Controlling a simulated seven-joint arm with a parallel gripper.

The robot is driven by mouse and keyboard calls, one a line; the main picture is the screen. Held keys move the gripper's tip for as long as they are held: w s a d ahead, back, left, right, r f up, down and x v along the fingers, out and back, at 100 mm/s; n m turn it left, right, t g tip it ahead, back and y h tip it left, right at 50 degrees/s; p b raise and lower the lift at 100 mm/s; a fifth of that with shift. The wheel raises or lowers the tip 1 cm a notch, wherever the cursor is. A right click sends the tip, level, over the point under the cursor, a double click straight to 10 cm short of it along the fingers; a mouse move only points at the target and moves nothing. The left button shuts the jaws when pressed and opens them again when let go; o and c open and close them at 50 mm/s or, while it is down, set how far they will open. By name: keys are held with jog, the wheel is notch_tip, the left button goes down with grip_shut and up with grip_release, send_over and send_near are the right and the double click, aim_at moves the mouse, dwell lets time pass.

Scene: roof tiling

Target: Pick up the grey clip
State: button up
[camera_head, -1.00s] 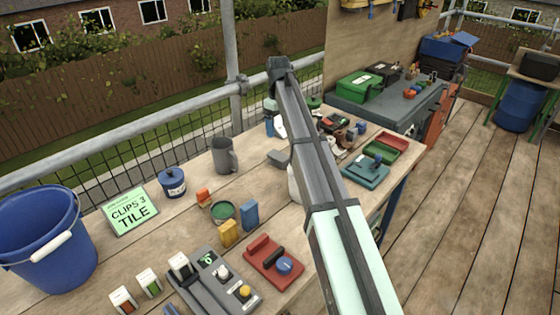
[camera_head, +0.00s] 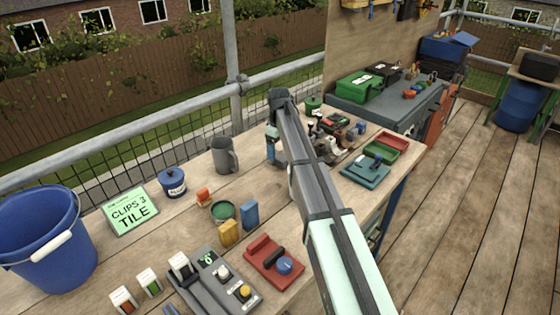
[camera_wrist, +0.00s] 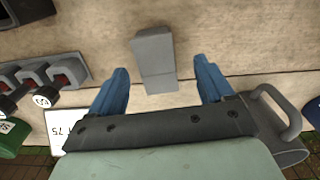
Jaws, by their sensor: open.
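The grey clip (camera_wrist: 155,60), a plain grey two-part block, lies on the wooden bench in the wrist view. My gripper (camera_wrist: 161,72) is open, with one blue finger on each side of the clip's near end and a gap to each. The clip reaches beyond the fingertips, away from the palm. I cannot tell how high the fingertips are above the bench. In the head view my gripper (camera_head: 273,148) points down at the bench, to the right of the grey mug (camera_head: 224,155). There my arm and gripper hide the clip.
The mug (camera_wrist: 284,122) shows close beside the right finger in the wrist view. A white card (camera_wrist: 66,124) and grey-and-red parts (camera_wrist: 45,80) are on the left. Red and green trays (camera_head: 382,146) stand further right on the bench. Bare wood surrounds the clip.

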aim_at(280, 156)
jog(key=shift+w+d+f, duration=0.1)
jog(key=shift+d+f, duration=0.05)
jog(key=shift+f, duration=1)
jog(key=shift+w+d+f, duration=0.1)
jog(key=shift+f, duration=1)
jog(key=c, duration=1)
